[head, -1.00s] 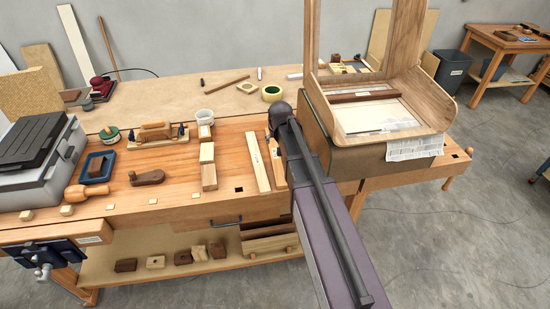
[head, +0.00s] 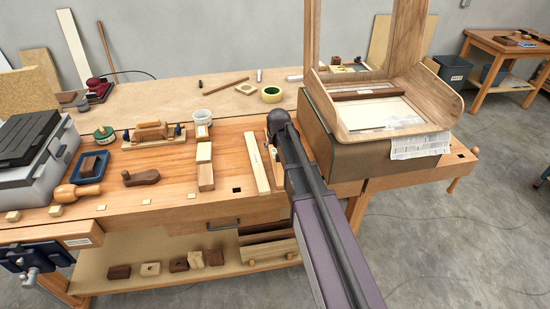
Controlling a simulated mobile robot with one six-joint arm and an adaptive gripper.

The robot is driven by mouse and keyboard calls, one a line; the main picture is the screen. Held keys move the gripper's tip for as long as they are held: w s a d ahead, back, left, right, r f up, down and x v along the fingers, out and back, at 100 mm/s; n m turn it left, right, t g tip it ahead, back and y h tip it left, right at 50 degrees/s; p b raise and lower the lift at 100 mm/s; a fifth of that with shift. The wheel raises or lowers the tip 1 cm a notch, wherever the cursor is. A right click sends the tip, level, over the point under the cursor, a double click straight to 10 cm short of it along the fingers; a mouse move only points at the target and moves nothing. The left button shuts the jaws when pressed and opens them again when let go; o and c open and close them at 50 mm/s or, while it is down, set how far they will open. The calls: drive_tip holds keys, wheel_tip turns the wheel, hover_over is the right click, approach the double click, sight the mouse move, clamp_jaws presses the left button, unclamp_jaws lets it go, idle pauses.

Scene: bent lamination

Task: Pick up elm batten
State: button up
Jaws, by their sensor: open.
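A long pale wooden batten (head: 257,163) lies flat on the bench, left of my arm, with small dark marks near its far end. A browner strip (head: 277,168) lies beside it, mostly hidden by my arm. I cannot tell from the picture which of the two is elm. My arm reaches over the bench from the lower right, and its dark rounded joint is above the far end of these strips.
Pale blocks (head: 205,177) lie in a row left of the batten. A large box (head: 350,150) with a curved wooden form (head: 440,95) stands close right of my arm.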

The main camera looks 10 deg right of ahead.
sight(274, 153)
drive_tip(key=shift+f, duration=0.15)
drive_tip(key=shift+b+x, duration=2.4)
drive_tip(key=shift+x, duration=0.1)
clamp_jaws()
drive_tip(key=shift+w+r, duration=0.1)
drive_tip(key=shift+r, duration=0.1)
wheel_tip(274, 153, up, 10)
drive_tip(key=p, duration=1)
drive_tip(key=shift+f, duration=0.15)
